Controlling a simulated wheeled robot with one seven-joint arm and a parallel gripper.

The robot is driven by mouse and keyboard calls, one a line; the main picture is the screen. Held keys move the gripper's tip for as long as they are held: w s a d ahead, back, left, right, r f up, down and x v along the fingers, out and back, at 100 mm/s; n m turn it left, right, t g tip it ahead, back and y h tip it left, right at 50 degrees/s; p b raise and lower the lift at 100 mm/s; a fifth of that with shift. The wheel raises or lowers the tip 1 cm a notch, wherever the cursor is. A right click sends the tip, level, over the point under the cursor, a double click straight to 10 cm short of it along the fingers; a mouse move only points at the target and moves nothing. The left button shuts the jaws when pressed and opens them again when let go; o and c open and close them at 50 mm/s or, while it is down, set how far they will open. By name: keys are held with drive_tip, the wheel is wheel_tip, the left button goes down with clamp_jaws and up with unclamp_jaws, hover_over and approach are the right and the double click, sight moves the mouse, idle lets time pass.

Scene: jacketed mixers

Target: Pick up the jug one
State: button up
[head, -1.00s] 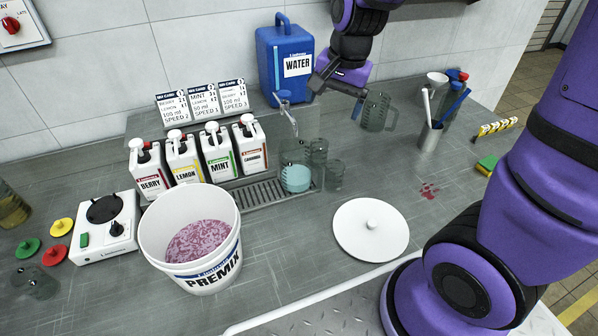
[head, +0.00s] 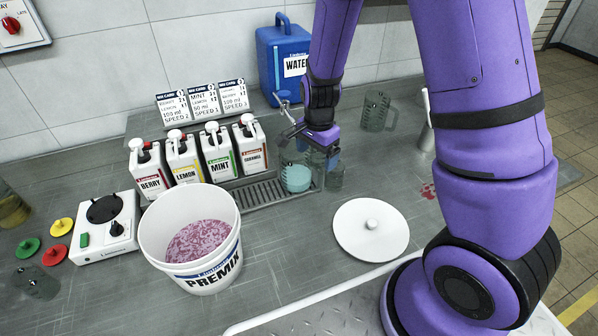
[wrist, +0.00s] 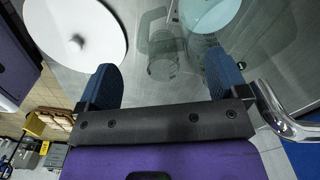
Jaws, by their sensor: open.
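Several clear jugs stand on the grey bench, and I cannot read which one is jug one. A small clear jug (head: 335,178) stands right of the drip tray; a small handled jug also shows between my fingers in the wrist view (wrist: 163,62). A jug with pale teal liquid (head: 296,178) stands on the drip tray under the tap and shows at the top of the wrist view (wrist: 208,14). Another handled jug (head: 376,112) stands further right at the back. My gripper (head: 331,158) is open and empty, pointing down above the small jugs, partly hiding them; its fingers (wrist: 162,80) are apart.
A metal tap (head: 286,108) rises close to my gripper's left. Bottles (head: 218,152) and the drip tray (head: 262,193) lie left. A white premix bucket (head: 190,225) and a white lid (head: 370,232) are in front. A blue water container (head: 280,55) stands behind.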

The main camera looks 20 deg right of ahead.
sight(315, 164)
drive_tip(key=shift+a+f, duration=0.15)
drive_tip(key=shift+f, duration=3.1)
drive_tip(key=c, duration=1.3)
drive_tip(key=shift+r, duration=0.1)
